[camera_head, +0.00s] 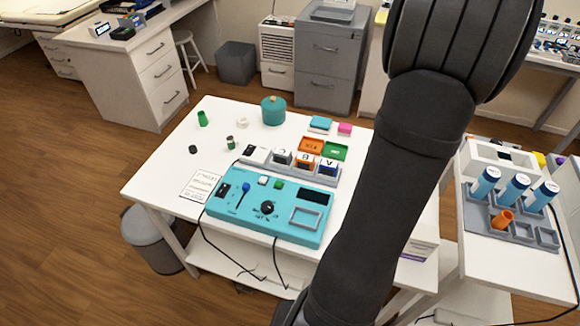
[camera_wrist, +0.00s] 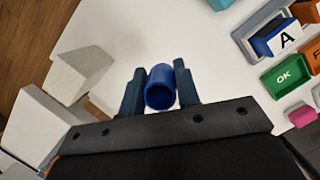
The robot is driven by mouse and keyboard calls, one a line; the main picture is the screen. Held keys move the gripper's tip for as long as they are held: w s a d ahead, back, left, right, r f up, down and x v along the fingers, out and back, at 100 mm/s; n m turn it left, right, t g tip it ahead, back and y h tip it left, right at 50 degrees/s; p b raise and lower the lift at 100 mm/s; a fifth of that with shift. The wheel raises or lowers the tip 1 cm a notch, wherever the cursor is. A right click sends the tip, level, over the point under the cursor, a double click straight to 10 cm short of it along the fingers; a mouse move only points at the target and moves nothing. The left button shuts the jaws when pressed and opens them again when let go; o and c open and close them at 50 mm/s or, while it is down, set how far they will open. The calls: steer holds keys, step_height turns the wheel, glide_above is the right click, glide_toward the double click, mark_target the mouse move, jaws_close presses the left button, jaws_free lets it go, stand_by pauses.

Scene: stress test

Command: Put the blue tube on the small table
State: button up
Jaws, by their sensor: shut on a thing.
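In the wrist view, my gripper (camera_wrist: 158,74) is shut on a blue tube (camera_wrist: 161,92), with a dark finger on either side of it. The tube's round open end faces the camera. White tabletop shows behind the tube. In the head view my dark arm hides the gripper and the held tube. A white table (camera_head: 165,170) stands in the middle of the head view, and another white table (camera_head: 520,265) stands at the right. I cannot tell how high the tube is above the surface.
The middle table bears a teal control box (camera_head: 240,215), a teal pot (camera_head: 273,110), a green OK tray (camera_head: 335,150) and a pink block (camera_head: 345,129). The right table bears a grey rack (camera_head: 490,222) with blue tubes and an orange tube (camera_head: 503,219).

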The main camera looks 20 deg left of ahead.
steer(key=s, duration=0.2)
glide_above(337, 198)
steer(key=shift+m, duration=0.4)
steer(key=f, duration=0.6)
steer(key=shift+w+d+f, duration=0.2)
steer(key=shift+w+f, duration=0.1)
steer(key=shift+w, duration=0.05)
steer(key=shift+f, duration=1.9)
steer(key=shift+f, duration=0.1)
steer(key=o, duration=0.6)
steer(key=shift+f, duration=0.1)
steer(key=shift+o, duration=0.8)
